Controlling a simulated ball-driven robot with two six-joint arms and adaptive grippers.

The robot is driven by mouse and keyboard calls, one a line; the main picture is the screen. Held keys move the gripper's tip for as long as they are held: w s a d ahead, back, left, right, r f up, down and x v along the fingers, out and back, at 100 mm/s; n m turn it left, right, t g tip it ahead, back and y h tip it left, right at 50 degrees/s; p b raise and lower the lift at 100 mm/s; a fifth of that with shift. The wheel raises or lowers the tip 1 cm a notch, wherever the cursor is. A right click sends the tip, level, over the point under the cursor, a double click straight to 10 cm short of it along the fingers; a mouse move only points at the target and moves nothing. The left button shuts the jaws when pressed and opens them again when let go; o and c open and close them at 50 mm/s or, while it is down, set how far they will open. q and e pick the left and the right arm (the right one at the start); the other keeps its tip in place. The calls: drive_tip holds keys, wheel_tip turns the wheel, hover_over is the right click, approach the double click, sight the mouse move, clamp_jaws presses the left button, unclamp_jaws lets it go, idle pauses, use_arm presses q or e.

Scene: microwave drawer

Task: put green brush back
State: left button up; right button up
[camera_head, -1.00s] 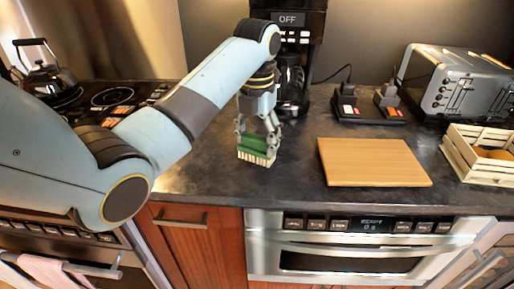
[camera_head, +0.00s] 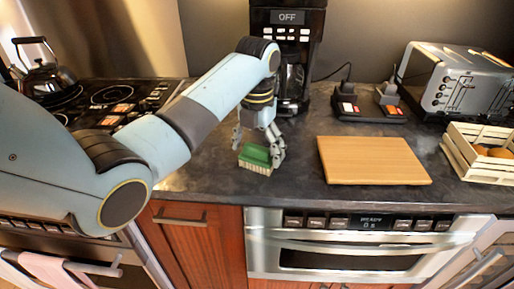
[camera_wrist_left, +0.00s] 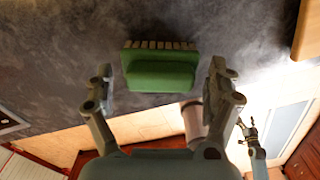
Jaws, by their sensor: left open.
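The green brush (camera_head: 256,157), with a green back and pale bristles, rests on the dark countertop left of the cutting board. My left gripper (camera_head: 259,147) is over the brush with its fingers spread. In the left wrist view the brush (camera_wrist_left: 160,69) lies between and a little beyond the open fingers (camera_wrist_left: 157,85), with a gap on each side. The lower edge of the brush is near the counter surface. My right gripper is not seen in the head view.
A wooden cutting board (camera_head: 372,160) lies to the right. A coffee maker (camera_head: 287,50) stands behind the arm. Stove and kettle (camera_head: 42,75) are left.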

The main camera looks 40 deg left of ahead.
sight(257, 147)
use_arm(q)
drive_tip(key=shift+r, duration=0.1)
drive_tip(key=shift+w+r, duration=0.1)
drive_tip(key=shift+r, duration=0.2)
wheel_tip(257, 147, up, 8)
drive_tip(key=shift+f, duration=0.15)
wheel_tip(257, 147, up, 4)
drive_tip(key=p, duration=0.4)
drive_tip(key=shift+p, duration=0.4)
drive_tip(key=shift+f, duration=0.15)
